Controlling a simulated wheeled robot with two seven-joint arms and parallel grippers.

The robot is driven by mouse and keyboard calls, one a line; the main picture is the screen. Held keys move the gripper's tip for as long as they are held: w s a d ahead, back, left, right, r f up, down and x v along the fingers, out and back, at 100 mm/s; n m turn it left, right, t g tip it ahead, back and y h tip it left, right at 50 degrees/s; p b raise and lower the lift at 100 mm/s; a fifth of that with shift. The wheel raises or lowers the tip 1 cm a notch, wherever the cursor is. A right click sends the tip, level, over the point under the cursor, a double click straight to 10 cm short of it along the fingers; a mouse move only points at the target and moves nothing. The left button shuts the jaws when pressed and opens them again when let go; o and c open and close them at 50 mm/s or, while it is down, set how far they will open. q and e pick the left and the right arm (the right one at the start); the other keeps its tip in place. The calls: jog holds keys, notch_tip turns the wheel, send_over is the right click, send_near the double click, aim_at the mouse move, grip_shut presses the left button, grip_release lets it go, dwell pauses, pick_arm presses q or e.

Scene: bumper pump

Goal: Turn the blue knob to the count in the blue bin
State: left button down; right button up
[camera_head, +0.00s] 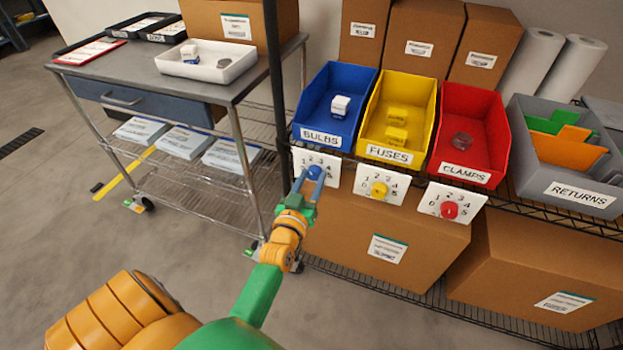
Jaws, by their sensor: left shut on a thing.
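The blue bin (312,112), labelled BULBS, stands on the shelf and holds a small white box (341,102); I cannot tell whether it is one box or two together. Below it is a white dial card (329,161) with numbers, and the blue knob (315,172) on it. My left gripper (308,183) is at the knob, shut on it. The fingers cover part of the card and knob, so I cannot read where the knob points. My right gripper is not in view.
The yellow FUSES bin (388,153) with yellow boxes and yellow knob (379,189), the red CLAMPS bin (463,171) with red knob (449,210), and the grey RETURNS bin (560,193) stand to the right. A metal cart (125,75) stands left, with a white tray (222,74).

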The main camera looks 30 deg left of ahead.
pick_arm(q)
jog(key=n+p, duration=0.1)
jog(key=n, duration=0.2)
jog(key=shift+r, duration=0.1)
jog(key=shift+n+p, duration=0.55)
jog(key=shift+n, duration=1.75)
jog(key=shift+c, duration=1.9)
grip_release()
jog(key=shift+s, duration=0.1)
jog(key=v, duration=0.7)
jog(key=shift+p, duration=0.35)
